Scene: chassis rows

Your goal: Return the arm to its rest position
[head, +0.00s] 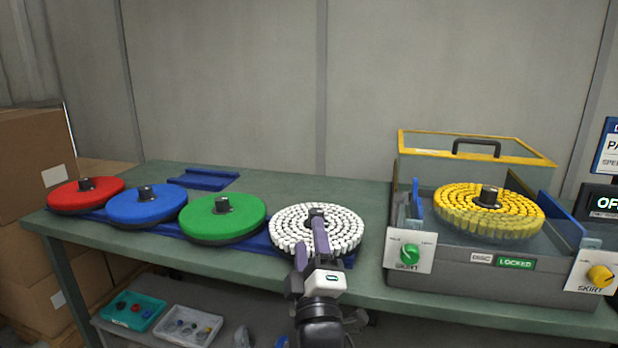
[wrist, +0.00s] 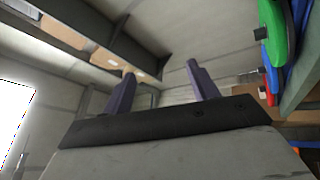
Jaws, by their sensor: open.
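My gripper (head: 311,238) shows in the head view at the front edge of the bench, in front of the white segmented disc (head: 345,230). In the wrist view my gripper (wrist: 160,82) has its two purple fingers spread apart with nothing between them. The wrist view looks up past the fingers toward the wall and ceiling. My arm rises from the bottom middle of the head view and hides part of the white disc. I cannot tell whether the fingers touch the disc.
Red (head: 86,194), blue (head: 147,205) and green (head: 222,218) discs lie left on a blue rack. Right stands a grey machine (head: 450,275) with a yellow disc (head: 470,215), a raised-looking clear cover (head: 420,165) and a "LOCKED" label. Small trays (head: 133,311) sit on the lower shelf.

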